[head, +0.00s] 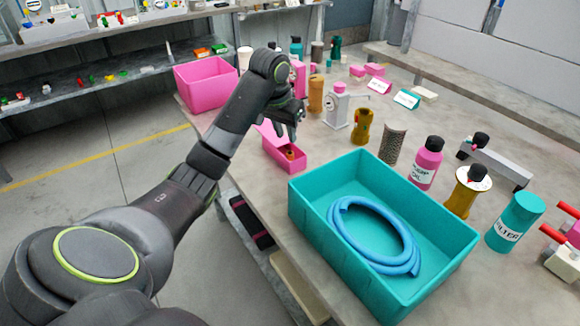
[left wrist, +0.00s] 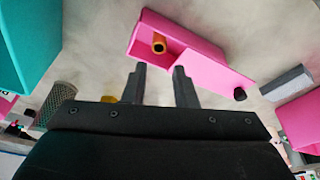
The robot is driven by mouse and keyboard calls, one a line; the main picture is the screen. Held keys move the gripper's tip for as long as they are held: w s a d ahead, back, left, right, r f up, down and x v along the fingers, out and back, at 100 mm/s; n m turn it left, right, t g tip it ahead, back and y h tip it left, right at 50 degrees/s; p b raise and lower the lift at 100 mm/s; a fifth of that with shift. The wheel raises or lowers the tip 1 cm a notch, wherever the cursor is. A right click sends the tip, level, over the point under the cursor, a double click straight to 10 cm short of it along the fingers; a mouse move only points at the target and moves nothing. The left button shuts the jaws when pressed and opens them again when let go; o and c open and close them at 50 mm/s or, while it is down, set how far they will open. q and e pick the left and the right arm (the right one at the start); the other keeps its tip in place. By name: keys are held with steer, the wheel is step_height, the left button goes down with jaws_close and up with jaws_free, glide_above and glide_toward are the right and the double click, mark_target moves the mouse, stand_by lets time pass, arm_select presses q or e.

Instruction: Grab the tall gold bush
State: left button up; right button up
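A small gold bush (head: 290,153) lies in an open pink box (head: 270,158) at the table's left edge. In the left wrist view the gold ring (left wrist: 159,46) shows its dark bore inside the pink box (left wrist: 180,60). A tall gold cylinder (head: 315,96) and a gold piece with a hole (head: 362,127) stand upright farther right. I cannot tell which one is the tall gold bush. My left gripper (head: 292,132) is above the pink box, pointing down. Its two fingers (left wrist: 160,82) are apart with nothing between them. My right gripper is out of view.
A teal tray (head: 300,205) holding a coiled blue hose (head: 375,235) stands right of the pink box. A larger pink bin (head: 206,85) is behind on the left. A white pump-like unit (head: 338,108), a mesh cylinder (head: 392,146) and a pink bottle (head: 427,163) stand close together.

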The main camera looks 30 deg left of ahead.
mark_target(290, 153)
arm_select(q)
steer(key=x, duration=0.7)
steer(key=shift+s+d+f, duration=0.1)
steer(key=shift+s+f, duration=0.15)
steer(key=shift+c, duration=0.3)
jaws_close()
